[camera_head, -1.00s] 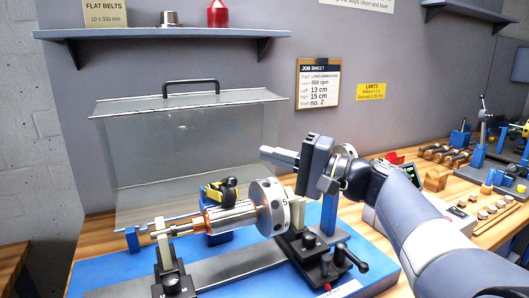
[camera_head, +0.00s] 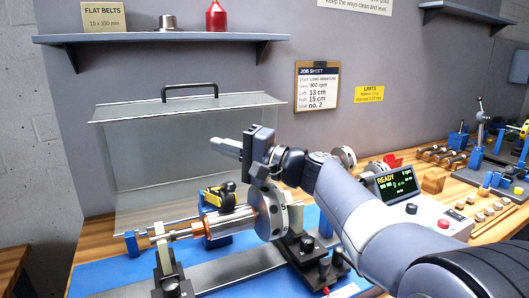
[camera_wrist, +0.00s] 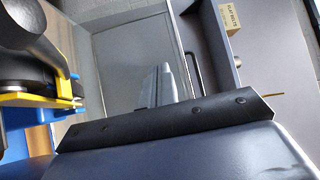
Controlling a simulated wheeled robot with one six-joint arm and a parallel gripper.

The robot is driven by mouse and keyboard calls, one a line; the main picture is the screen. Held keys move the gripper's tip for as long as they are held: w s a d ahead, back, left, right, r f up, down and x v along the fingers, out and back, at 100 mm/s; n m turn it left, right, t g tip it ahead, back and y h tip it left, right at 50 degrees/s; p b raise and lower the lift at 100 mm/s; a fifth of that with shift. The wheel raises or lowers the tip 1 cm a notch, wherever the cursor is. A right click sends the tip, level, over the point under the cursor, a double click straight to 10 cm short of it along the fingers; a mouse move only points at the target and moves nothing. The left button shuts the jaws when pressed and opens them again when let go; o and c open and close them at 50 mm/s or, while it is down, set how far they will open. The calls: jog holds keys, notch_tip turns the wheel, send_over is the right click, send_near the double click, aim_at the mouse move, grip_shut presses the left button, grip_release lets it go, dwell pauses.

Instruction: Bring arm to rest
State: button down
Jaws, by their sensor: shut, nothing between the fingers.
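My gripper (camera_head: 226,148) is raised above the balancing machine, left of its wrist, with its fingers pointing left. The fingers look closed with nothing between them. In the wrist view my fingers (camera_wrist: 160,84) show in front of the clear guard. The copper and steel rotor (camera_head: 230,222) lies across the machine's supports below my gripper. A numbered grey disc (camera_head: 271,209) sits at the rotor's right end, apart from my gripper. My arm reaches in from the lower right and hides part of the machine's right side.
The clear guard (camera_head: 160,150) with a black handle stands open behind the rotor. A yellow and black part (camera_head: 219,195) stands close behind the rotor. A control box with a READY screen (camera_head: 396,184) is right of my arm. A shelf (camera_head: 160,40) hangs above. Small parts line the bench at right.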

dwell(0.4)
jog(key=b+v, duration=0.1)
jog(key=v, duration=1)
jog(key=w+a+r+m+h+p, duration=0.2)
jog(key=w+a+p, duration=1)
jog(key=p, duration=1)
jog(key=shift+w+a+g, duration=0.4)
jog(key=shift+a, duration=0.55)
jog(key=shift+f, duration=0.1)
jog(key=shift+w+a+f, duration=0.1)
jog(key=shift+w, duration=0.2)
